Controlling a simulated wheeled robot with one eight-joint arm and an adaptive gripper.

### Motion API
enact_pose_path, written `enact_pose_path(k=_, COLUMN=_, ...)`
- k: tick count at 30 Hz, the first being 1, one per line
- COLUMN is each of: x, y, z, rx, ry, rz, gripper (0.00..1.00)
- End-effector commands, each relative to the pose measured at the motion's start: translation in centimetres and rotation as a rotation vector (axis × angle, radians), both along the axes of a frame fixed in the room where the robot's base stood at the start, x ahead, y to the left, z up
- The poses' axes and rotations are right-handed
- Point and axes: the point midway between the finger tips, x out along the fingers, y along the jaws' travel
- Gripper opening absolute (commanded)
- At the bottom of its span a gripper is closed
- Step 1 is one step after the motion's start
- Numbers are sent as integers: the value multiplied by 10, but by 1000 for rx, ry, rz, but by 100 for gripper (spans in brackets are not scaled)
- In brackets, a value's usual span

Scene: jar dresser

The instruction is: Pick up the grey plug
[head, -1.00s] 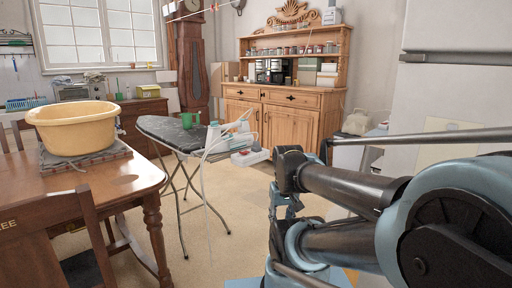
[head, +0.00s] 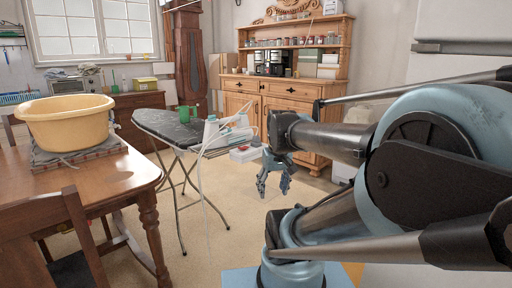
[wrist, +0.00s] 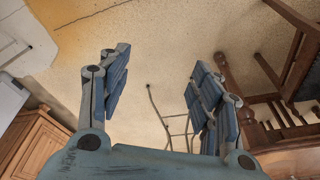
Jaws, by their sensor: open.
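I cannot make out a grey plug in either view. A white iron (head: 226,132) stands on the right end of the dark ironing board (head: 165,124), and a pale cord (head: 203,185) hangs from it toward the floor. A small white and red item (head: 246,153) shows just right of the board's end, too small to identify. My gripper (head: 274,192) hangs fingers down, open and empty, to the right of the board.
A wooden table (head: 125,178) with a yellow basin (head: 65,121) stands at the left, with a chair (head: 45,225) in front. A wooden dresser (head: 290,105) with jars stands behind. A white fridge (head: 460,65) is at right.

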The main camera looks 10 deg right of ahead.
Motion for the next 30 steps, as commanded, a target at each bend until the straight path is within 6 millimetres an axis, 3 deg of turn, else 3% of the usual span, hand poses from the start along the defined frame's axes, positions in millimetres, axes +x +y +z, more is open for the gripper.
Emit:
enact_pose_path(k=3, x=38, y=0, z=38, rx=12, ry=-12, rz=57, gripper=58)
enact_pose_path(k=15, x=171, y=-7, z=137, rx=42, ry=-72, rz=263, gripper=58)
enact_pose_path(k=24, x=274, y=-23, z=189, rx=53, ry=-130, rz=410, gripper=58)
enact_pose_path(k=30, x=321, y=-34, z=207, rx=54, ry=-161, rz=476, gripper=58)
